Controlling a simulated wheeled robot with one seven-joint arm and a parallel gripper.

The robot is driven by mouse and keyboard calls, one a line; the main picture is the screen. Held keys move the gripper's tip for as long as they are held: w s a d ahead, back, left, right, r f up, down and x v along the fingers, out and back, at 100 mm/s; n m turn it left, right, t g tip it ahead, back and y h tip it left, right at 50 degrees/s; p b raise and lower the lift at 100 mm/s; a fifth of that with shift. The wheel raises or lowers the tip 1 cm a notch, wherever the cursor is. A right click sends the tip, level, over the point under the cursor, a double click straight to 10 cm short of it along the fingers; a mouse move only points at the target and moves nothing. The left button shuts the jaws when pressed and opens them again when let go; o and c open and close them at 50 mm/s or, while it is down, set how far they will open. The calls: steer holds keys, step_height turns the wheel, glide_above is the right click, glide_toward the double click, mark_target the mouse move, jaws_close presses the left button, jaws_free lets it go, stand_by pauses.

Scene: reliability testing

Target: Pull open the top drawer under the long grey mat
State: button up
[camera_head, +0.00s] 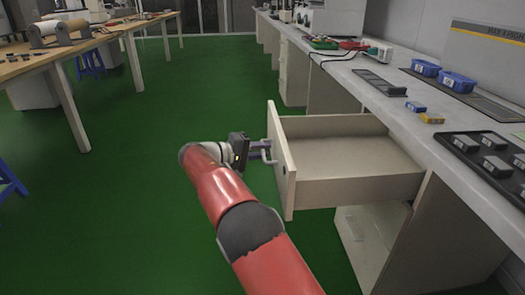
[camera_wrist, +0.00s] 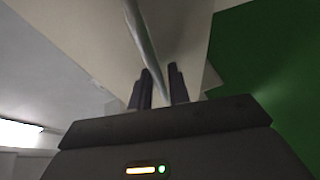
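The top drawer (camera_head: 345,195) is a pale box under the counter. It stands pulled far out, its empty inside showing. Its front panel (camera_head: 280,150) faces left, with a bar handle (camera_head: 264,153) on it. My gripper (camera_head: 262,150) is at this handle. In the wrist view the handle (camera_wrist: 143,35) runs down between the two dark fingers of my gripper (camera_wrist: 161,88), which appear closed around it. The exact finger contact is hard to see. A long grey mat (camera_head: 490,106) lies on the counter above, towards the wall.
The counter (camera_head: 345,72) carries blue bins (camera_head: 425,68), a dark tray (camera_head: 470,153) and small boxes. A lower pale drawer or cabinet part (camera_head: 362,235) is below the open drawer. Green floor (camera_head: 130,200) is free to the left, up to a wooden workbench (camera_head: 85,45).

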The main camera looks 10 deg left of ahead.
steer(key=v, duration=0.7)
steer(key=shift+a, duration=0.15)
steer(key=shift+s, duration=0.1)
